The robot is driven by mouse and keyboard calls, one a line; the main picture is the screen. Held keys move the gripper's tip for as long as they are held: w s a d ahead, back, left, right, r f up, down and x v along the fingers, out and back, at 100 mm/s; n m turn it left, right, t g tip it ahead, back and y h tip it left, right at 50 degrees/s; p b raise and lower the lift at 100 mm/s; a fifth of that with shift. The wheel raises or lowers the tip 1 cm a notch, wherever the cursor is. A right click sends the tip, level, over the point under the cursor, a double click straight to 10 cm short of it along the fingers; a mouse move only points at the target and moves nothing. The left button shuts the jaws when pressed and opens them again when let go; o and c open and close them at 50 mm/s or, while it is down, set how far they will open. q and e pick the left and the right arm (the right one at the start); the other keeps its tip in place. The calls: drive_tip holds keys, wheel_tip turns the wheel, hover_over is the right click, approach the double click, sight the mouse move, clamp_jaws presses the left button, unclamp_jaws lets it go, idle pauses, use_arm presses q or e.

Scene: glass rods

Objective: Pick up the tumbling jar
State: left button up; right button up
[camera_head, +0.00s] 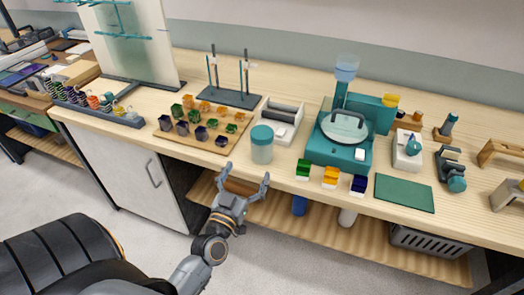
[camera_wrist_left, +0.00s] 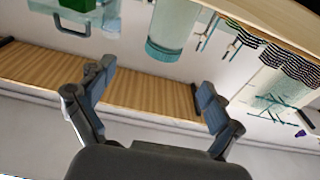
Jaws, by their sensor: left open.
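A jar (camera_head: 262,147) with a teal lid and a pale, see-through body stands upright near the front edge of the wooden bench, right of the board of small coloured blocks. It also shows in the left wrist view (camera_wrist_left: 174,32), at the top middle, beyond the fingertips. My left gripper (camera_head: 247,177) is open and empty in front of the bench edge, just below the jar in the head view and apart from it. Its two spread fingers also show in the left wrist view (camera_wrist_left: 153,82). My right gripper is in neither view.
A teal machine (camera_head: 338,152) stands right of the jar, with small coloured blocks (camera_head: 330,177) before it. A grey-white device (camera_head: 285,123) is close behind the jar. The block board (camera_head: 203,142) lies to its left. A lower shelf (camera_head: 385,236) runs under the bench.

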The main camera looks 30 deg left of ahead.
sight(262, 133)
use_arm(q)
drive_tip(key=x, duration=0.2)
drive_tip(key=p+x, duration=0.1)
drive_tip(key=x, duration=0.2)
drive_tip(key=r+x, duration=0.1)
drive_tip(key=x, duration=0.2)
drive_tip(key=shift+a, duration=0.15)
drive_tip(key=x, duration=0.1)
drive_tip(key=p+x, duration=0.1)
drive_tip(key=x, duration=0.3)
drive_tip(key=shift+a+r, duration=0.3)
drive_tip(key=shift+a, duration=0.05)
drive_tip(key=shift+w, duration=0.2)
drive_tip(key=shift+r, duration=0.1)
clamp_jaws()
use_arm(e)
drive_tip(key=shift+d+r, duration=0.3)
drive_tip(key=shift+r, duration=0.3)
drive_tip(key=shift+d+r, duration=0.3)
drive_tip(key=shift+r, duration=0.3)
